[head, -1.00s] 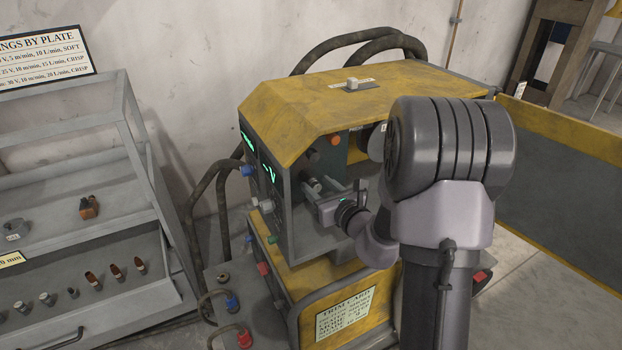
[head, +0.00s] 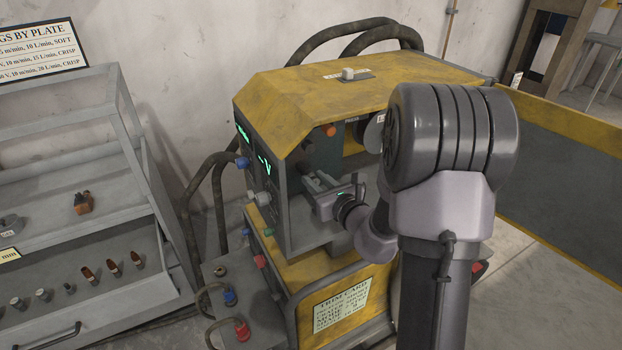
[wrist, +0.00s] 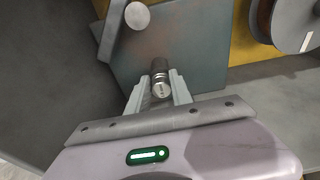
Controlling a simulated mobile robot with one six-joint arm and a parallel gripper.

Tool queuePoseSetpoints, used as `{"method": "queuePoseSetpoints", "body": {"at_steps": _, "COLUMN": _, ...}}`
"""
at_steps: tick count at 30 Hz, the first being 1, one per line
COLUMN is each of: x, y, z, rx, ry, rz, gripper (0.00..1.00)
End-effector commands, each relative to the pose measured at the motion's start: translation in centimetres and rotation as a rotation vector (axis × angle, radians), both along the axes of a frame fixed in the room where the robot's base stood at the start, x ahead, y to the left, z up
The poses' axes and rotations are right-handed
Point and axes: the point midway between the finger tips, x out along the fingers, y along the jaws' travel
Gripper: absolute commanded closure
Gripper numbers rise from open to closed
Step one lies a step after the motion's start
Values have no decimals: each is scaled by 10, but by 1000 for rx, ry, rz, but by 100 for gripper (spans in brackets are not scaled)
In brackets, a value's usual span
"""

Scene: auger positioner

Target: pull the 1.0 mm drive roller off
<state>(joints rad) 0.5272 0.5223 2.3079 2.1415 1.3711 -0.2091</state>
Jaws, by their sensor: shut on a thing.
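The drive roller (wrist: 160,87) is a small grooved metal cylinder between my fingertips in the wrist view, its end face towards the camera. My gripper (wrist: 159,90) is shut on it, one finger on each side. A darker stub shows directly behind the roller, in front of the grey plate (wrist: 190,45). I cannot tell whether the roller still sits on its shaft. No size mark is readable. In the head view my gripper (head: 316,184) reaches into the open side of the yellow welding machine (head: 345,92); the roller is too small to make out there.
A pale-ended lever (wrist: 137,16) stands at upper left in the wrist view, and a wire spool (wrist: 285,22) at upper right. In the head view, a grey rack (head: 95,245) with small parts stands left. The machine's yellow door (head: 570,175) is open at right.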

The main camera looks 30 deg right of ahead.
Motion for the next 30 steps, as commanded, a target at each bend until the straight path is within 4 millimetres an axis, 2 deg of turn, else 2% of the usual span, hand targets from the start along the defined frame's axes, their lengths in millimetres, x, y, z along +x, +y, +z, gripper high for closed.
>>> {"method": "queuePoseSetpoints", "body": {"at_steps": 24, "x": -45, "y": -2, "z": -1, "rx": 0, "ry": 0, "rz": -1, "gripper": 100}}
{"method": "queuePoseSetpoints", "body": {"at_steps": 30, "x": -48, "y": -2, "z": 0, "rx": 0, "ry": 0, "rz": 0, "gripper": 100}}
